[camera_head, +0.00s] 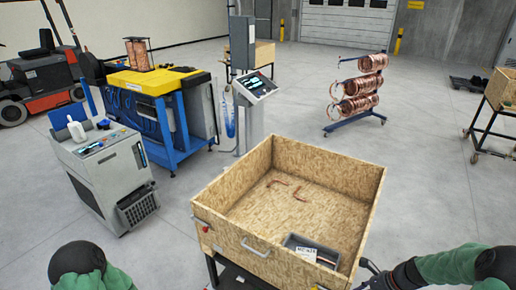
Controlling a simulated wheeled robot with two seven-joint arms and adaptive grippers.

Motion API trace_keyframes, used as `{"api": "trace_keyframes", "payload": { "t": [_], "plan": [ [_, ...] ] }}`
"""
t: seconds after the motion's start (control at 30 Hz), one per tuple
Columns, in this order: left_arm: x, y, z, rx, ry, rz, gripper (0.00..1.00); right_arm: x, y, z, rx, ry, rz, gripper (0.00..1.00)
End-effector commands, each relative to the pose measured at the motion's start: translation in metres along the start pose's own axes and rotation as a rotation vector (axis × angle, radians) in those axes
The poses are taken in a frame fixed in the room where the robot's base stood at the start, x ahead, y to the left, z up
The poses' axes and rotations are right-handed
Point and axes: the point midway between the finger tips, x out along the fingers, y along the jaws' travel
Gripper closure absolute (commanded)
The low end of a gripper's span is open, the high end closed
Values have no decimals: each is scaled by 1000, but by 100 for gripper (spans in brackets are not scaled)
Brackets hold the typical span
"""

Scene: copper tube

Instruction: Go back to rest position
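A large chipboard box (213,190) on a dark stand is in front of me. Two small bent copper tubes (299,194) (276,183) lie apart on its floor. A grey bin (300,241) with a white label sits in its near right corner, with some copper-coloured and dark pieces inside. My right gripper (368,272) is low at the right, just outside the box's near right corner. It is small, dark and partly cut off, so its fingers are unclear. My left arm shows at the bottom left, but its gripper is out of view.
A grey machine cabinet (112,181) stands at the left, with a blue and yellow machine (155,84) behind it. A control panel (256,86) on a post stands behind the box. A rack of copper coils (358,87) is farther back. Open floor lies right of the box.

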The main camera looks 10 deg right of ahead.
Motion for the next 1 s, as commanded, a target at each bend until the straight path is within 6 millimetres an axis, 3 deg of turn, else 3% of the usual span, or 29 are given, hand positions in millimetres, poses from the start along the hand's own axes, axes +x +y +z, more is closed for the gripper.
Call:
{"api": "trace_keyframes", "payload": {
  "t": [0.27, 0.43, 0.57, 0.8, 1.0],
  "plan": [
    [26, -9, -2, 0, 2, 0, 60, 66, 14, -1, -157, 38, 50, 62],
    [47, -17, -2, 0, 0, 0, 60, 121, 30, -1, -308, 69, 92, 62],
    [73, -26, -4, 0, 1, 0, 60, 180, 52, 0, -491, 95, 139, 62],
    [128, -46, -6, 0, 1, 0, 60, 298, 108, 5, -948, 126, 223, 62],
    [170, -60, -7, 0, 1, 0, 60, 374, 162, 12, -1337, 110, 264, 62]
  ]
}}
